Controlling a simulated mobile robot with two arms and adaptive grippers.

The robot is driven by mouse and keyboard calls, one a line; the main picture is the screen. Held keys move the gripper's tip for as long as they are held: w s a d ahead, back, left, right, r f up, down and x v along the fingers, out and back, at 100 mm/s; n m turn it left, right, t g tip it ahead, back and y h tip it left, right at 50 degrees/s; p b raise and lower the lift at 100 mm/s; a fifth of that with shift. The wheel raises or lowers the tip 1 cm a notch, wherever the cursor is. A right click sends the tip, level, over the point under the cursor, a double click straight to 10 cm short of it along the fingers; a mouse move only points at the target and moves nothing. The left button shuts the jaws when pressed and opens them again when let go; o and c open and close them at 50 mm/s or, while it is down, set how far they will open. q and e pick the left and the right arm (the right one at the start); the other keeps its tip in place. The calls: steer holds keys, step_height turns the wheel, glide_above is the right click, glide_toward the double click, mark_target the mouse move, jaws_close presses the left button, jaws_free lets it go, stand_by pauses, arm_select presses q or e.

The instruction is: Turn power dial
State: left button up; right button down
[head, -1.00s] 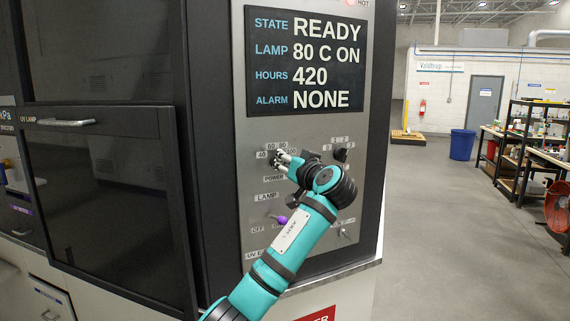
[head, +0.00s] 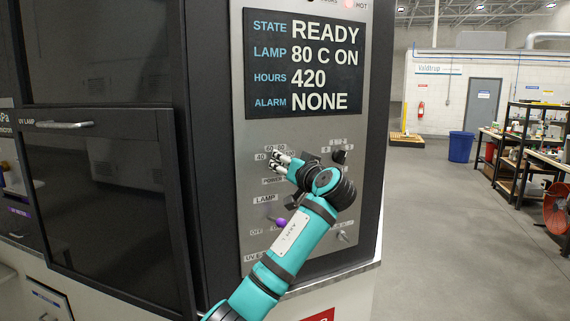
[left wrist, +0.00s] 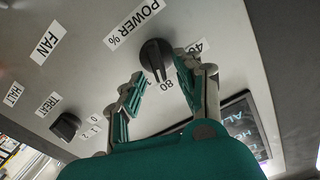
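The black power dial (left wrist: 156,57) sits on the grey panel below the "POWER %" label in the left wrist view. Its narrow end points toward the "80" mark. My left gripper (left wrist: 160,82) is open, with one finger on each side of the dial's lower end. Whether either fingertip touches it I cannot tell. In the head view my left gripper (head: 281,163) is at the panel above the "POWER" label and largely hides the dial. My right gripper is not in view.
A display (head: 303,62) above reads READY, LAMP 80 C ON, HOURS 420, ALARM NONE. Another black knob (head: 340,157) is to the right of the gripper. A purple-tipped lamp switch (head: 280,221) lies below. Open floor is to the right.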

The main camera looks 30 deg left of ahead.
arm_select(q)
steer(key=v, duration=1.2)
steer(key=shift+w, duration=0.1)
